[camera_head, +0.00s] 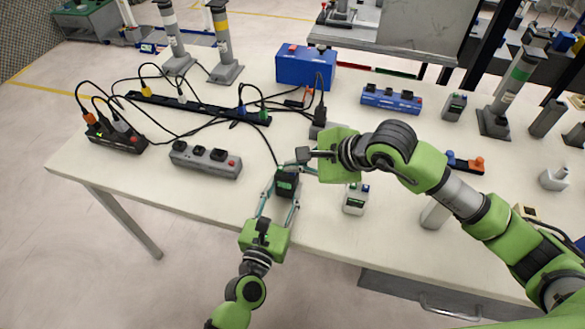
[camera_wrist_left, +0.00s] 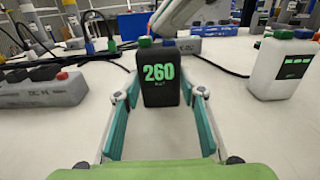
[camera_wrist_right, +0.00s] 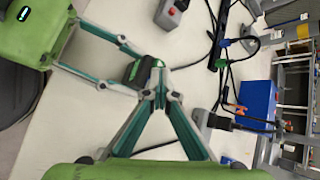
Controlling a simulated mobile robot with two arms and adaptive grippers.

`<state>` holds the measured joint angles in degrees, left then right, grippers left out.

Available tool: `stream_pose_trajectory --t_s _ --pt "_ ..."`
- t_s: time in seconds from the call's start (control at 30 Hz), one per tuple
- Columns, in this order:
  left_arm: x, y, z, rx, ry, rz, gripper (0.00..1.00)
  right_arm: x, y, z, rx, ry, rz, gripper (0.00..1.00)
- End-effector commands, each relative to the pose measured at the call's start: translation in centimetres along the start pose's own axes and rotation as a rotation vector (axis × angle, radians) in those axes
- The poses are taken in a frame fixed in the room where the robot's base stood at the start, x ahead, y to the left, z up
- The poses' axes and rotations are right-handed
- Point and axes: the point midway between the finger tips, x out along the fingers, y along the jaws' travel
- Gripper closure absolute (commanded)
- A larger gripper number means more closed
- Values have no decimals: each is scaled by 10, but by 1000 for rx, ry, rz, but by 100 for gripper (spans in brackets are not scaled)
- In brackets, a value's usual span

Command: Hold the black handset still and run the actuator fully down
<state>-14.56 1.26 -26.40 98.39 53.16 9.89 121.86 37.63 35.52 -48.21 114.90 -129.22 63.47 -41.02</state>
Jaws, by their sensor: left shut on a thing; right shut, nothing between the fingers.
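The black handset (camera_head: 287,182) stands upright near the table's front edge. In the left wrist view, the handset (camera_wrist_left: 160,80) shows a green "260" and has green and blue buttons on top. My left gripper (camera_head: 282,192) is shut on its sides. My right gripper (camera_head: 305,163) is shut and empty, its tips at the handset's top. In the right wrist view, the tips (camera_wrist_right: 160,88) are close by the green button (camera_wrist_right: 158,63); contact is unclear. Column actuators stand with white (camera_head: 170,25), yellow (camera_head: 222,40) and green (camera_head: 516,75) bands; which one belongs to this handset is unclear.
A white handset (camera_head: 355,198) stands just right of the black one. A black power strip (camera_head: 200,108) with cables and a blue box (camera_head: 305,66) lie behind. Cables run close behind the handset.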

Motion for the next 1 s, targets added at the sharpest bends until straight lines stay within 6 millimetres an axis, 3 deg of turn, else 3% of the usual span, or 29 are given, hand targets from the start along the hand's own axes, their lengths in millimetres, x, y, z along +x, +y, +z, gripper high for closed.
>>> stream_pose_trajectory --t_s 0.47,1.0 --pt "0 0 0 0 0 0 87 0 1 0 1 2 2 100" --pt "0 0 0 0 0 0 87 -13 -9 9 0 1 0 100"
